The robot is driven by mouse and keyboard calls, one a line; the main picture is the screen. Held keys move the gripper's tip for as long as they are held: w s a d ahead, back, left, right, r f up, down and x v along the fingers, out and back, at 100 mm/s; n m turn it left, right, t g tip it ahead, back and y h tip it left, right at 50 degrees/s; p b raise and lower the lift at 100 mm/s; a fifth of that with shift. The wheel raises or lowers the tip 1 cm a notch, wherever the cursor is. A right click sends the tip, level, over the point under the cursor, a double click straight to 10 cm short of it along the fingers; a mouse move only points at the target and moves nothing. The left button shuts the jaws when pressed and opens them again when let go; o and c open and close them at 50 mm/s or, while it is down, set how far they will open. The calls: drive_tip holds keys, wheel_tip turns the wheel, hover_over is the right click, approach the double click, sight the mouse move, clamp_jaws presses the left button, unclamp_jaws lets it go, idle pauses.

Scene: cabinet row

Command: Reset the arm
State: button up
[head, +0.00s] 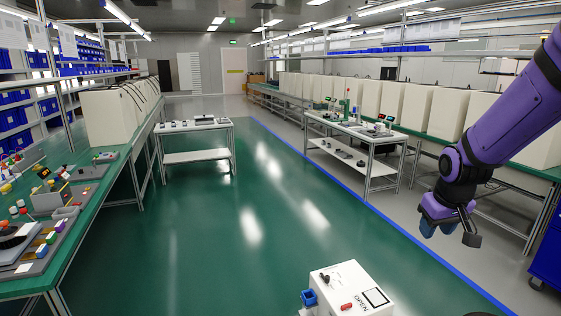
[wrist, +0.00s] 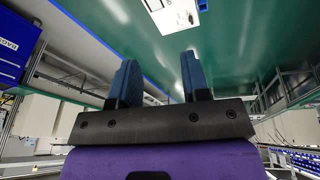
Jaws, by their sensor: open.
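My gripper (wrist: 157,82) shows large in the wrist view, with its two blue fingers apart and nothing between them. In the head view my purple arm comes in from the upper right, and my gripper (head: 441,228) hangs at its lower end over the floor near the blue line. It touches nothing that I can see. The fingertips are small and partly turned away in the head view.
A white box with a red knob and blue part (head: 345,290) stands at the bottom centre. A green-topped bench (head: 75,215) with parts runs along the left. Two white carts (head: 197,157) (head: 372,165) stand ahead. A blue cabinet (head: 548,250) is at the right. The green floor between is clear.

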drive_tip(key=s+a+r+t, duration=0.1)
drive_tip(key=s+a+r, duration=0.1)
drive_tip(key=s+r, duration=0.6)
drive_tip(key=s+a+r+m+t, duration=0.1)
drive_tip(key=s+a+r, duration=0.2)
drive_tip(key=s+r, duration=0.5)
drive_tip(key=s, duration=0.7)
drive_tip(key=shift+s+y, duration=0.25)
drive_tip(key=shift+y, duration=0.05)
